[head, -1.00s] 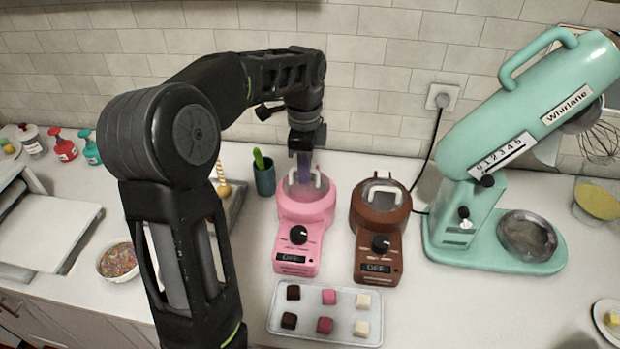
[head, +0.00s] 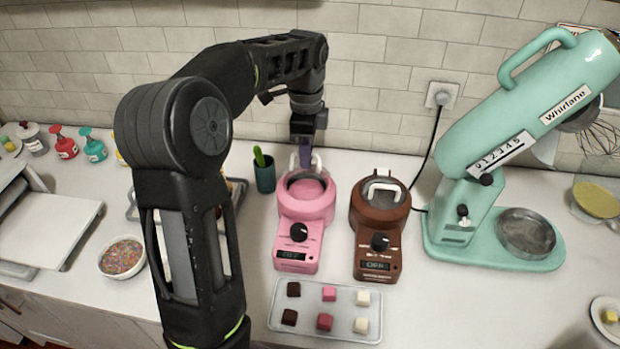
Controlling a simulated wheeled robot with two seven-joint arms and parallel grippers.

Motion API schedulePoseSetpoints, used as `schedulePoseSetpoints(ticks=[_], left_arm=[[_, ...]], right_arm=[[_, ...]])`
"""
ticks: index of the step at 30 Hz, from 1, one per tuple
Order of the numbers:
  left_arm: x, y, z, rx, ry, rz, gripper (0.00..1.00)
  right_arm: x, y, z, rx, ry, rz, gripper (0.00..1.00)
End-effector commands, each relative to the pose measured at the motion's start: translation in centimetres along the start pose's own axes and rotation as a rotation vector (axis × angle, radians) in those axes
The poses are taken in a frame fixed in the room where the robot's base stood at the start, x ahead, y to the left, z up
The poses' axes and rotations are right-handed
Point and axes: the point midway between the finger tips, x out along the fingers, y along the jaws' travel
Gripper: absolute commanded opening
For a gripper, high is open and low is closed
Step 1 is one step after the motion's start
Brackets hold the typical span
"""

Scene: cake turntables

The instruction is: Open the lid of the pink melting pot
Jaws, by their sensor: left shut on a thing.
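The pink melting pot (head: 299,243) stands on the counter left of the brown one, its display reading OFF. Its lid is swung up at the back of the pot, and the pink inside of the bowl (head: 306,190) shows from above. The lid's white handle (head: 293,162) shows beside my left gripper (head: 305,157) at the pot's back edge. The gripper points down and is shut on the handle; its fingers partly hide the contact. My right gripper is not in view.
The brown melting pot (head: 379,238) stands close on the right. A tray (head: 345,297) of small chocolate blocks lies in front. A cup (head: 264,176) with green tools stands at the back left. The teal mixer (head: 500,160) fills the right side.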

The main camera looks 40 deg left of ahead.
Motion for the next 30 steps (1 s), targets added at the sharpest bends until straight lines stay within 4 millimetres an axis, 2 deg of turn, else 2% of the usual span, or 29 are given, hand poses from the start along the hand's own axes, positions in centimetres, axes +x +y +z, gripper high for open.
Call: schedulePoseSetpoints(ticks=[7,20,30], left_arm=[[-0.9,-1.5,0.0,0.0,-0.001,0.0,0.02],[-1.2,-1.9,0.0,0.0,0.0,0.0,0.02],[-2.0,-3.8,0.0,-0.001,0.0,0.0,0.02]], right_arm=[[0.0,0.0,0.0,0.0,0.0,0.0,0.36],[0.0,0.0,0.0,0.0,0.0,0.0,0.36],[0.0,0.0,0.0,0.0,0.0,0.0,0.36]])
